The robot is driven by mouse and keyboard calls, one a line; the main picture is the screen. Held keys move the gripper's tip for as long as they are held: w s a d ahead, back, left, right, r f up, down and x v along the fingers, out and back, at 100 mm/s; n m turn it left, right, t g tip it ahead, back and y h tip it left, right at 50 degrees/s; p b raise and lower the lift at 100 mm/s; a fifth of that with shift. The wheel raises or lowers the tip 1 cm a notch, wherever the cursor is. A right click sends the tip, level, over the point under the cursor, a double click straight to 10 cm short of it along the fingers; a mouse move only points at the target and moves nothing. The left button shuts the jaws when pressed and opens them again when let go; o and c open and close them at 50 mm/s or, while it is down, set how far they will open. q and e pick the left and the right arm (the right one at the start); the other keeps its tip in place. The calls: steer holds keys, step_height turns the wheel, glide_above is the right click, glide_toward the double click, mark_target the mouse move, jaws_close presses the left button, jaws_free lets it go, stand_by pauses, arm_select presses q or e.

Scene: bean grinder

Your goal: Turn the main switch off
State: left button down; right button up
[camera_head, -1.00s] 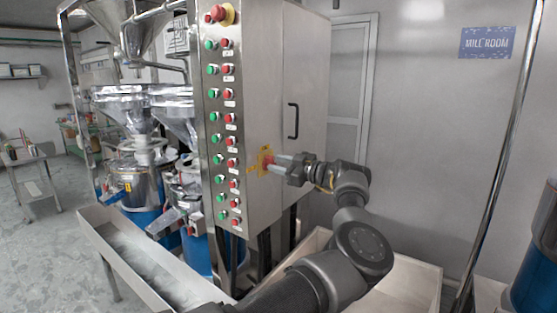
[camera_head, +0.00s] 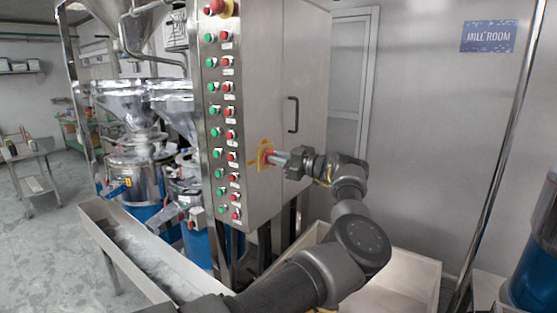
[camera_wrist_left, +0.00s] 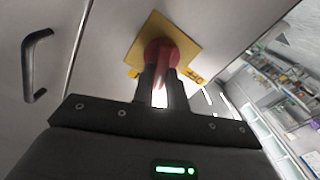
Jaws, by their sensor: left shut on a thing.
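The main switch (camera_head: 266,153) is a red rotary handle on a yellow plate on the side of the steel control cabinet. In the left wrist view the red handle (camera_wrist_left: 163,53) sits in front of the tilted yellow plate (camera_wrist_left: 150,24). My left gripper (camera_head: 275,157) reaches it from the right, and its fingers (camera_wrist_left: 160,80) are shut on the red handle. The fingers hide part of the handle, and I cannot read its position marks. My right gripper is not in view.
The steel cabinet (camera_head: 262,75) carries rows of green and red buttons and a black door handle (camera_head: 293,115). A steel trough (camera_head: 130,240) runs at the lower left. A pale bin (camera_head: 405,285) lies below my arm. A slanted metal pole (camera_head: 500,150) stands at the right.

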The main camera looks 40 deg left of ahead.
arm_select(q)
steer(key=n+b, duration=0.6)
steer(key=f+n+b, duration=0.1)
steer(key=n+b, duration=0.2)
steer(key=shift+s+n, duration=0.3)
steer(key=shift+n+b, duration=0.85)
steer(key=shift+n, duration=1.05)
steer(key=c, duration=1.4)
jaws_free()
